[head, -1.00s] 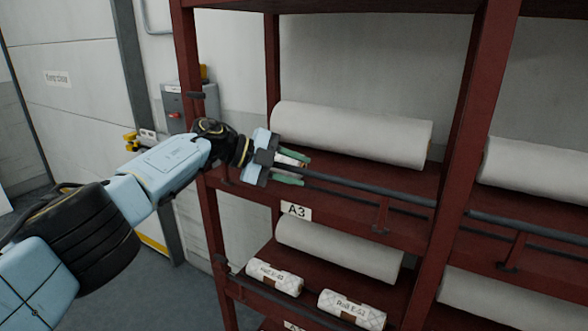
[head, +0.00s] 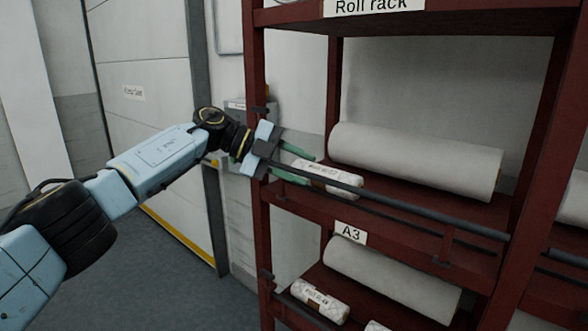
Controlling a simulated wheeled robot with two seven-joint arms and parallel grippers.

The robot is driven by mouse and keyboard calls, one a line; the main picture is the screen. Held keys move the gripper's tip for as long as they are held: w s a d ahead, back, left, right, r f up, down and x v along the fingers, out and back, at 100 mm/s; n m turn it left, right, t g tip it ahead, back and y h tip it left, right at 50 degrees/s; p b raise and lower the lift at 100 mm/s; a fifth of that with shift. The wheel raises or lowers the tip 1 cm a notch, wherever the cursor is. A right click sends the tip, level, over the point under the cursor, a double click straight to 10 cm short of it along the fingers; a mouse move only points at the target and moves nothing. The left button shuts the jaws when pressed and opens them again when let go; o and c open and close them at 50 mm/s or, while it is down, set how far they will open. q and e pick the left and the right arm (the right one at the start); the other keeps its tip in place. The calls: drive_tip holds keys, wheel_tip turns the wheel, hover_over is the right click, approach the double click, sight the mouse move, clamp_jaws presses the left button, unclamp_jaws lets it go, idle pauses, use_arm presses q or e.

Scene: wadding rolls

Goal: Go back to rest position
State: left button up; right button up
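My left arm comes in from the left, and its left gripper (head: 310,171) is at the left end of the rack's upper shelf. Its two green fingers are spread apart. A small white patterned roll with a printed label (head: 343,180) lies on that shelf, behind the dark front bar. Its near left end is at the fingertips, partly covered by them; I cannot tell whether they touch it. My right gripper is out of view.
The dark red roll rack (head: 257,215) fills the right side. A large white roll (head: 415,160) lies behind the small one. The lower shelf, under the A3 label (head: 350,233), holds another large roll (head: 390,278) and small rolls (head: 320,299). Floor at lower left is clear.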

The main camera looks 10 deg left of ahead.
use_arm(q)
drive_tip(key=shift+s+a+r, duration=0.1)
drive_tip(key=shift+a+r, duration=0.1)
drive_tip(key=shift+a, duration=0.2)
